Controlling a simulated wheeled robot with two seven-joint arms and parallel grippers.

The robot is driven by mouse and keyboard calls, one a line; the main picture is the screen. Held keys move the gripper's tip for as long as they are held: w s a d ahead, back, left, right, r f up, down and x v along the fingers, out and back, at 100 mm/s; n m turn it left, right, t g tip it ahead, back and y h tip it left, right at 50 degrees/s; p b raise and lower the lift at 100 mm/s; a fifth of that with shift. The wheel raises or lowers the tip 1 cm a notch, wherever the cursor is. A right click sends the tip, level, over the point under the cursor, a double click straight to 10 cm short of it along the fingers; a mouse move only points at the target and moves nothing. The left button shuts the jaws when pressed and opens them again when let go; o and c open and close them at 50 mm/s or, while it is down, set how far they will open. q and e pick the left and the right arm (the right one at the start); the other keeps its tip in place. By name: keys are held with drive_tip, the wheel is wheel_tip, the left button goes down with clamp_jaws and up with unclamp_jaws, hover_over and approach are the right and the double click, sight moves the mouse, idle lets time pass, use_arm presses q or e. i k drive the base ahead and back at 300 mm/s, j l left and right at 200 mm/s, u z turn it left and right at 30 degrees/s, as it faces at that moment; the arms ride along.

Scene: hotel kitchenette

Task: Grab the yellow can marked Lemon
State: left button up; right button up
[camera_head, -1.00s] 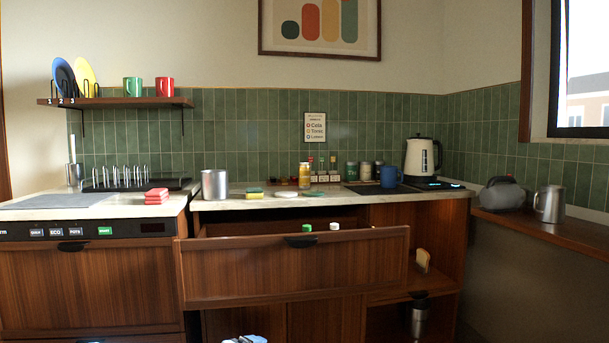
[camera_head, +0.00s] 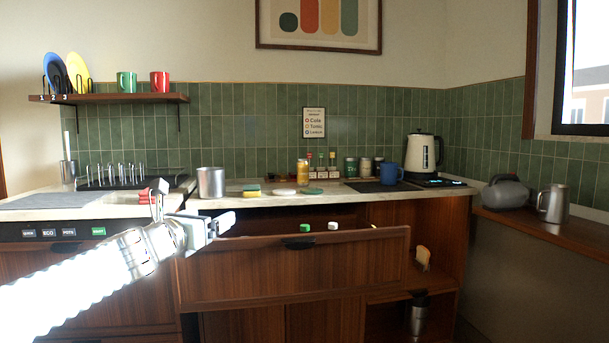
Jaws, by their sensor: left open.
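I cannot make out a can with a readable Lemon label. A small yellow-orange container (camera_head: 303,172) stands on the counter at the back; its marking is too small to read. The pulled-out drawer (camera_head: 290,268) shows a green top (camera_head: 305,228) and a white top (camera_head: 333,226) above its front; the rest of its inside is hidden. My left gripper (camera_head: 222,223) is open and empty, in front of the drawer's left end and below the metal pot. My right gripper is not in view.
On the counter are a metal pot (camera_head: 211,183), a sponge (camera_head: 251,191), bottles, jars, a blue mug (camera_head: 390,174) and a kettle (camera_head: 422,153). A wall sign (camera_head: 314,123) lists Cola, Tonic and Lemon. The drawer front sticks out beyond the counter.

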sight(303, 165)
drive_tip(key=i+l, duration=0.15)
drive_tip(key=i, duration=0.5)
drive_tip(key=i+l, duration=0.2)
drive_tip(key=i, duration=0.4)
drive_tip(key=i+l, duration=0.15)
drive_tip(key=i, duration=0.5)
